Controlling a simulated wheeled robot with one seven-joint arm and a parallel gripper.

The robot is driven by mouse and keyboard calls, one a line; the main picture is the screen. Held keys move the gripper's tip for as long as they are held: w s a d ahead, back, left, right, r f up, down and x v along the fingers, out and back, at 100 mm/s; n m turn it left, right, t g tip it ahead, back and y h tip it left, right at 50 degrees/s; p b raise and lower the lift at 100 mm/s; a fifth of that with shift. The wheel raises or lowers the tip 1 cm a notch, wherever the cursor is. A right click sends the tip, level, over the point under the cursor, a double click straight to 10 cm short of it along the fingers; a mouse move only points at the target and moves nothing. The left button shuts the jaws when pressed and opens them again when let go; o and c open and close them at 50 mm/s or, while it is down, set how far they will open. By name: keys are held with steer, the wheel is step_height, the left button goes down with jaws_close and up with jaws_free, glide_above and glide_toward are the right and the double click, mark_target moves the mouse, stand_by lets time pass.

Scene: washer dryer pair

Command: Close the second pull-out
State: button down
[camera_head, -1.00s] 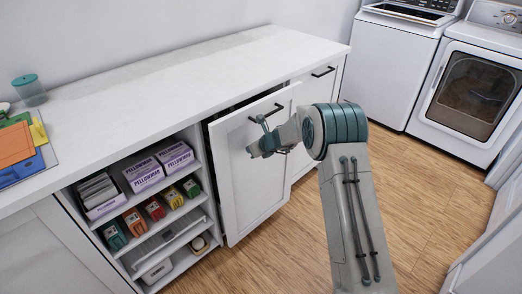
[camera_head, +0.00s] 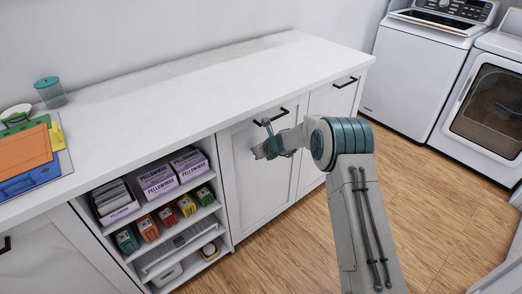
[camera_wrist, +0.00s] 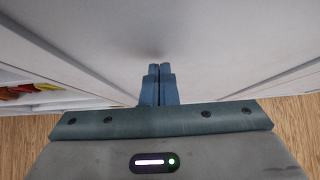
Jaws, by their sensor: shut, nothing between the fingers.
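The white pull-out front (camera_head: 258,180) with a black bar handle sits right of the open shelves in the head view. It looks flush with the cabinet, with no clear gap around it. A second white front (camera_head: 328,112) with a black handle is to its right. My gripper (camera_head: 264,150) is shut and empty, at the upper part of the pull-out front below its handle (camera_head: 272,118). In the wrist view the closed fingertips (camera_wrist: 160,70) point at the white front (camera_wrist: 150,40), touching or very close to it. The exact contact is hidden.
Open shelves (camera_head: 216,206) with boxes and cartons are left of the front. A washer (camera_head: 420,70) and dryer (camera_head: 488,105) stand right. Wood floor (camera_head: 410,190) is clear.

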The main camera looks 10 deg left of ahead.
steer(key=shift+s+a+r, duration=0.1)
steer(key=shift+s+a, duration=0.05)
steer(key=shift+a, duration=0.3)
steer(key=s+d+r+n+g+h+p, duration=0.1)
steer(key=s+d+r+n+g+p, duration=0.1)
steer(key=s+d+r+n, duration=1.4)
steer(key=s+d+r+n+h+p, duration=0.2)
steer(key=s+d, duration=0.4)
steer(key=s, duration=0.3)
steer(key=s+d+r+n+h+p, duration=0.2)
steer(key=s+d+r+n, duration=0.2)
steer(key=s, duration=0.5)
steer(key=s+d+r+n+g+h+p, duration=0.1)
steer(key=s+d+r+n+h+p, duration=0.1)
steer(key=s+d+r, duration=0.6)
steer(key=shift+s+d+n+p, duration=0.3)
steer(key=shift+s+n, duration=0.5)
steer(key=shift+s, duration=0.2)
